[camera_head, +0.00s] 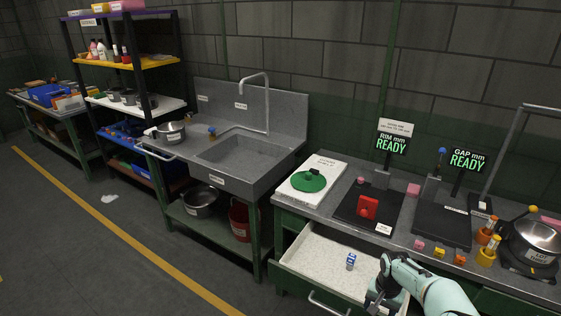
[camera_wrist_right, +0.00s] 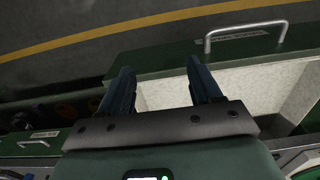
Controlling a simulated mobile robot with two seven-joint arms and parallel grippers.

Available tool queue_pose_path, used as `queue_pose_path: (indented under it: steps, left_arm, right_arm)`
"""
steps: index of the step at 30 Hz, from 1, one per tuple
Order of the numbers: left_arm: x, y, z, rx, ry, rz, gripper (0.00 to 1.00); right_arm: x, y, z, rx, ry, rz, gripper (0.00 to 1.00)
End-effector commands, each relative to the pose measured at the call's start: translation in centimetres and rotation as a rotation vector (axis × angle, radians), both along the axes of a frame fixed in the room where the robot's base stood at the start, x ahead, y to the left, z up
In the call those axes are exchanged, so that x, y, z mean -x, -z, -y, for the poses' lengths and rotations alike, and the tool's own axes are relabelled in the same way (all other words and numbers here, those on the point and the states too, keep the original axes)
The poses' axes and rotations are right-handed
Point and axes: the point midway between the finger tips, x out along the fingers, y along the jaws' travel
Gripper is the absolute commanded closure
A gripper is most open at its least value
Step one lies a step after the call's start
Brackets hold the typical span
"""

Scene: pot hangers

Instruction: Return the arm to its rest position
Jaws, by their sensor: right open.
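My right arm (camera_head: 432,288) is mint green and reaches in from the lower right in the head view. Its dark gripper (camera_head: 374,302) is over the right part of an open drawer (camera_head: 318,262) with a speckled pale floor. In the right wrist view the two fingers of the right gripper (camera_wrist_right: 160,80) are spread apart with nothing between them. The drawer's pale inside (camera_wrist_right: 240,92) and its handle (camera_wrist_right: 246,34) lie beyond the fingers. A small blue and white carton (camera_head: 351,261) stands in the drawer, left of the gripper. My left gripper is not in view.
The bench above the drawer holds a green lid (camera_head: 310,180) on a white board, a red block (camera_head: 368,207) on a black plate, a dark plate (camera_head: 442,224) and a steel pot (camera_head: 536,238). A sink (camera_head: 240,150) stands left. The floor in front is mostly clear.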

Motion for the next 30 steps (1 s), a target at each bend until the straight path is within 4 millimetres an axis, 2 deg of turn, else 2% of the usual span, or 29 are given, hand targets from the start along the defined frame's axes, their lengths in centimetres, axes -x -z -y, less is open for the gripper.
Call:
queue_pose_path:
  steps: [1,3,8,11,14,15,18,22,25,30]
  left_arm:
    - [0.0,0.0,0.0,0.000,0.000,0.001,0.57]
    - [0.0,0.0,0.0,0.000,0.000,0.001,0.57]
    - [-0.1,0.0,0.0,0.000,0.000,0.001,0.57]
    - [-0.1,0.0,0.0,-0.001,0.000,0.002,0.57]
    - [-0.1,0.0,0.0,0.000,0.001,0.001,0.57]
    - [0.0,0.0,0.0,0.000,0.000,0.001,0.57]
    - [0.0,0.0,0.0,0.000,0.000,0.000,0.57]
    - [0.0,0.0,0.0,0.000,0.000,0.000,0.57]
    - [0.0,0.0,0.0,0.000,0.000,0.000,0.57]
    - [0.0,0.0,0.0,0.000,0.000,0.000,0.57]
  right_arm:
    - [0.0,0.0,0.0,0.000,0.000,0.000,0.36]
    - [1.6,3.7,-1.6,-0.041,-0.041,-0.017,0.36]
    - [5.7,10.5,-5.1,-0.134,-0.114,-0.020,0.36]
    - [9.8,14.7,-7.7,-0.197,-0.148,-0.022,0.36]
    - [15.4,18.5,-10.6,-0.261,-0.174,-0.024,0.36]
    - [17.9,19.7,-11.8,-0.283,-0.181,-0.023,0.36]
    - [23.9,21.3,-14.2,-0.318,-0.190,-0.023,0.36]
    - [29.5,21.6,-15.9,-0.332,-0.197,-0.022,0.36]
    - [31.9,21.4,-16.5,-0.331,-0.202,-0.022,0.36]
    - [33.0,21.2,-16.7,-0.327,-0.205,-0.019,0.36]
